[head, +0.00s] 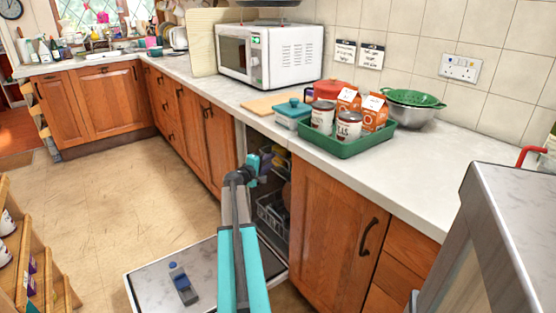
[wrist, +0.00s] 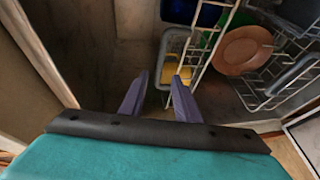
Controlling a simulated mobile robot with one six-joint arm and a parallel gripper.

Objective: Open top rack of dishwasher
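The dishwasher's door (head: 150,285) is folded down flat above the floor, and its dark interior is open. In the head view my gripper (head: 262,160) is at the upper part of the opening, covering much of the top rack there. A lower wire rack (head: 270,218) shows beneath it. In the wrist view a pale wire rack (wrist: 215,45) stands just beyond and right of my gripper (wrist: 160,88). The fingers are apart, with a gap between them. I cannot tell whether they touch the rack wire.
In the wrist view a brown plate (wrist: 242,50), a grey basket (wrist: 173,45) and a yellow item (wrist: 178,76) are among the racks. A grey and blue object (head: 182,283) lies on the door. A green tray (head: 345,145) stands on the worktop (head: 400,180) above.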

